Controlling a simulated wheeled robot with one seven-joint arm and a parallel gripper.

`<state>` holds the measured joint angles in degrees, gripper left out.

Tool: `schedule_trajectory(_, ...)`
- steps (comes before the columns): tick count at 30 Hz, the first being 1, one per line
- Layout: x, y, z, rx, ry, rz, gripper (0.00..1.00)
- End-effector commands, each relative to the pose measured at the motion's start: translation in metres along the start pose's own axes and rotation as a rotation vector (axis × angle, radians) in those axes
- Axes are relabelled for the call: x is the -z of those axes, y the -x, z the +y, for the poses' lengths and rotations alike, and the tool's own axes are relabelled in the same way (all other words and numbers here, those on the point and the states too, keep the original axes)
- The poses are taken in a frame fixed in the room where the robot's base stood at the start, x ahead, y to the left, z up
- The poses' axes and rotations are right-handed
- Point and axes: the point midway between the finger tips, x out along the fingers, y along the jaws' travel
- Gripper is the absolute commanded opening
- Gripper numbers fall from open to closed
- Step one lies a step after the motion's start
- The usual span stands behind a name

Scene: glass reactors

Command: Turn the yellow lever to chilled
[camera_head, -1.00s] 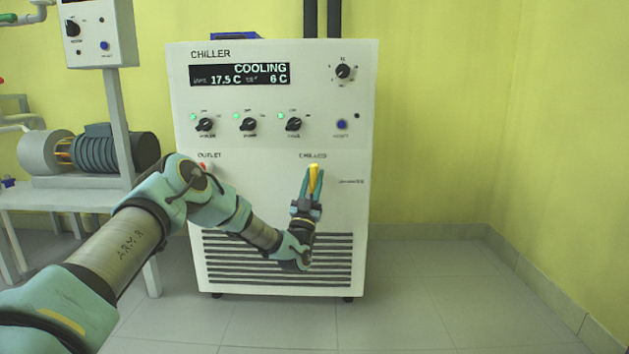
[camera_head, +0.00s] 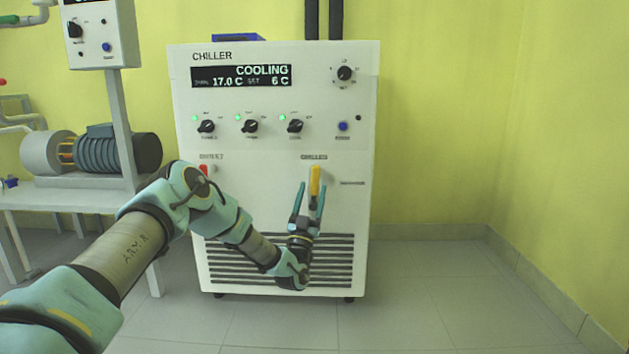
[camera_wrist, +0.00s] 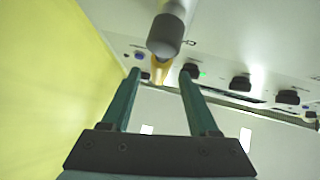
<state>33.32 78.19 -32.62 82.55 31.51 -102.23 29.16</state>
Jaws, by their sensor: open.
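The yellow lever (camera_head: 315,181) stands upright on the front of the white chiller (camera_head: 350,215), just below the "CHILLED" label (camera_head: 314,157). In the wrist view the yellow lever (camera_wrist: 159,70) shows beyond my fingertips, partly hidden behind a grey cylindrical end (camera_wrist: 166,35). My gripper (camera_head: 309,186) is just below and slightly left of the lever in the head view. Its two teal fingers are spread apart with nothing between them. In the wrist view my gripper (camera_wrist: 161,72) is open too, and the lever lies between the line of its fingers, farther off.
The chiller display (camera_head: 241,76) reads COOLING, 17.0 C and 6 C. Several black knobs (camera_head: 250,126) and a blue button (camera_head: 343,126) sit above the lever. A red handle (camera_head: 204,169) is at the outlet on the left. The floor at right is clear.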

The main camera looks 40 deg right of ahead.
Motion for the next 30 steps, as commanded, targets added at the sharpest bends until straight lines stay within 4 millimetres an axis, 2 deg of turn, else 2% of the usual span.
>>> schedule_trajectory(6,0.001,0.041,0.0,0.001,0.002,-0.004,0.61)
schedule_trajectory(12,0.0,0.063,0.0,0.0,0.001,-0.002,0.61)
schedule_trajectory(30,0.0,0.067,0.0,0.001,0.001,0.0,0.61)
